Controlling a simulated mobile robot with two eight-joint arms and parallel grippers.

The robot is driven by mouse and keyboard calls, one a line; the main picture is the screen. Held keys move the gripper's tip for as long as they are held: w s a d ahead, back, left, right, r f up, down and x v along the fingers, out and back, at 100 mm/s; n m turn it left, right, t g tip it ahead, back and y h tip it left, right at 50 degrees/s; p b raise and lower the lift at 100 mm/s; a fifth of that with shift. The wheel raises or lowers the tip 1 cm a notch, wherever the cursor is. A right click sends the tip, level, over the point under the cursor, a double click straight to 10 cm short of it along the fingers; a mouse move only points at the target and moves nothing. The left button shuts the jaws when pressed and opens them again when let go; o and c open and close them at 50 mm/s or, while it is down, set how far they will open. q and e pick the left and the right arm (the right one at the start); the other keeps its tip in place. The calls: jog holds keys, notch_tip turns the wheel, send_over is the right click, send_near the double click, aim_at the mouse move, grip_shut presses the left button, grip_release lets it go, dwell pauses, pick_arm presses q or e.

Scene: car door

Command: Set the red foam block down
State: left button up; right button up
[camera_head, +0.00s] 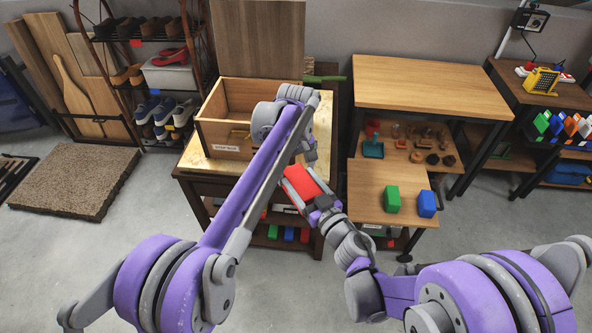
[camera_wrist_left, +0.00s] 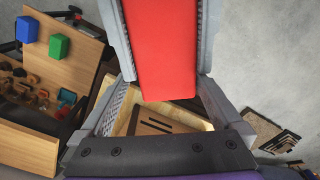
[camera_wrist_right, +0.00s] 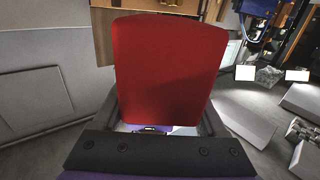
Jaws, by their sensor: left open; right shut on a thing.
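The red foam block (camera_head: 302,187) is held in the air by my right gripper (camera_head: 304,188), between the box stand and the small table. In the right wrist view the block (camera_wrist_right: 170,65) fills the space between my right fingers. My left gripper (camera_wrist_left: 165,95) is open. Contact with the left fingers cannot be told. In the head view my left arm hides most of the left gripper.
A labelled open wooden box (camera_head: 215,137) stands on a stand at the back, with coloured blocks on the shelf below. A small wooden table (camera_head: 367,186) holds a green block (camera_head: 392,199) and a blue block (camera_head: 427,204). Its left part is bare. A larger table (camera_head: 430,82) stands behind.

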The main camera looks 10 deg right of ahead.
pick_arm(q)
jog(key=shift+d, duration=0.1)
jog(key=c, duration=1.2)
pick_arm(e)
jog(key=shift+a, duration=0.1)
pick_arm(q)
jog(key=shift+c, duration=0.4)
pick_arm(e)
jog(key=o, duration=1.2)
jog(key=shift+c, duration=0.2)
jog(key=shift+o, duration=0.6)
jog(key=shift+s, duration=0.15)
